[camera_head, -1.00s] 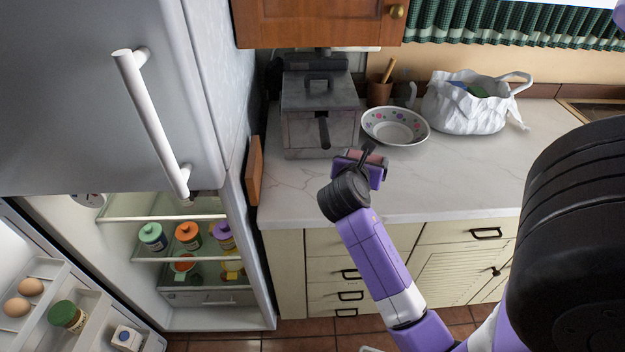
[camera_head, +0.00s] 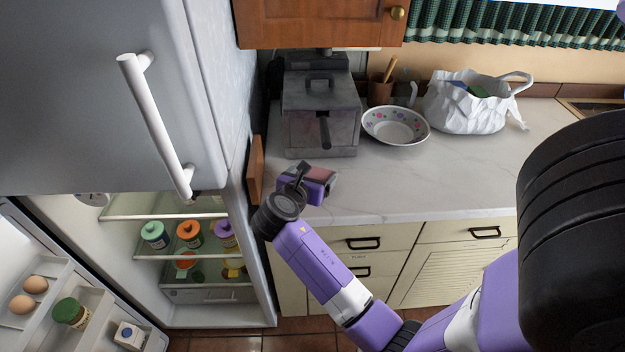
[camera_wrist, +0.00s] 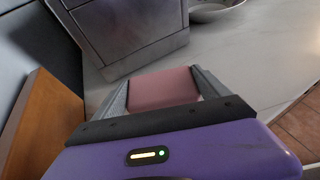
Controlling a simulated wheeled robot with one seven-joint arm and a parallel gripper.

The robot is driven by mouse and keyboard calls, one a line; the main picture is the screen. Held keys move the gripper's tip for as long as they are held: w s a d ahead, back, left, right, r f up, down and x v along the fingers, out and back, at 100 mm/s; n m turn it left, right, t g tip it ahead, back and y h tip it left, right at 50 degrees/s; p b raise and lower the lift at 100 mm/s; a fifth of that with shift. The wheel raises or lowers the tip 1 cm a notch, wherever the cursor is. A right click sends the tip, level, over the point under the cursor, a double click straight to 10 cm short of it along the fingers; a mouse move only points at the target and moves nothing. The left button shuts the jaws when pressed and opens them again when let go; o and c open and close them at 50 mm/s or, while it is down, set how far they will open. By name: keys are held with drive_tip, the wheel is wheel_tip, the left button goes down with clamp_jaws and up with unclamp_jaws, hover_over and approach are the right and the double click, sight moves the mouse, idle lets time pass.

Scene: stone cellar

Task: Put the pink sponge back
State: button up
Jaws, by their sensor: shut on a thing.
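The pink sponge (camera_wrist: 163,88) is between the two grey fingers of my gripper in the wrist view, and a dull pink patch of it (camera_head: 323,172) shows in the head view. My gripper (camera_head: 320,178) is shut on the sponge. It is over the front left part of the white marble counter (camera_head: 400,190), in front of the grey metal box. The sponge's underside is hidden, and I cannot tell how far above the counter it is.
A grey metal box with handles (camera_head: 310,110) stands at the counter's left. A flowered bowl (camera_head: 397,127), a brown pot (camera_head: 380,91) and a white bag (camera_head: 466,108) stand behind. A wooden board (camera_head: 255,172) stands against the open fridge (camera_head: 190,262). The counter's middle is clear.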

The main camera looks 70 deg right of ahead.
drive_tip(key=shift+f, duration=0.75)
drive_tip(key=shift+w+a+f, duration=0.1)
drive_tip(key=shift+w+f, duration=0.1)
drive_tip(key=shift+f, duration=0.2)
drive_tip(key=o, duration=1.1)
drive_tip(key=shift+f, duration=0.1)
drive_tip(key=shift+o, duration=0.2)
